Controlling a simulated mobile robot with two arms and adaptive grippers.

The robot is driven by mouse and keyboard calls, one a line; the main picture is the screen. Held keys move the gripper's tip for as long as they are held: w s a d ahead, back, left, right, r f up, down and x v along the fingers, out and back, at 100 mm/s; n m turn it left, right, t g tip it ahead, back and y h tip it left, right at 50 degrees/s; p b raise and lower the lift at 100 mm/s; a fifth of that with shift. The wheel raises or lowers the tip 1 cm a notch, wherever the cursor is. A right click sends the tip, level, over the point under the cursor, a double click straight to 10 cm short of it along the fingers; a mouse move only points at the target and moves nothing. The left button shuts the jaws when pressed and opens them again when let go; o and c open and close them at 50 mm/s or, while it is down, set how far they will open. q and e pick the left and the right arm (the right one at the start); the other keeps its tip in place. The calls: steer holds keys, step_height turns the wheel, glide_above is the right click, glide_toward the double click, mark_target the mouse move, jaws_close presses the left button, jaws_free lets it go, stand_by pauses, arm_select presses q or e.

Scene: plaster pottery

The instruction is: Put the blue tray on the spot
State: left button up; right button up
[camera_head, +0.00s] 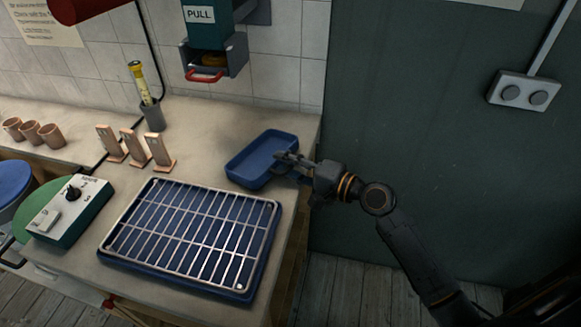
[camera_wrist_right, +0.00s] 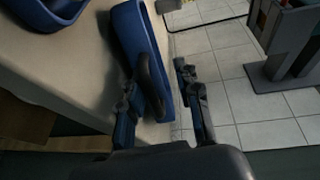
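The blue tray (camera_head: 262,158) is a shallow rectangular tray lying on the counter near its right edge. In the right wrist view, a blue tray wall (camera_wrist_right: 130,40) with a dark curved handle (camera_wrist_right: 151,86) shows ahead of the fingers. My right gripper (camera_head: 286,165) is at the tray's right end. In the right wrist view, its fingers (camera_wrist_right: 160,100) are apart, with the handle between them and a gap on the right. I cannot tell whether a finger touches the tray. My left gripper is not in view. I see no clearly marked spot.
A wire rack (camera_head: 190,232) over another blue tray fills the counter's front. Wooden stands (camera_head: 132,145), a grey holder (camera_head: 152,116) and a control box (camera_head: 70,208) stand left. A green PULL dispenser (camera_head: 207,35) hangs behind. Bare counter lies left of the tray.

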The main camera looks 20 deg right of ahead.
steer(key=shift+s+d+r, duration=0.1)
steer(key=shift+s+d, duration=0.25)
steer(key=shift+s, duration=0.1)
steer(key=shift+o, duration=0.2)
steer(key=o, duration=1.4)
steer(key=shift+a, duration=0.1)
steer(key=v, duration=1.2)
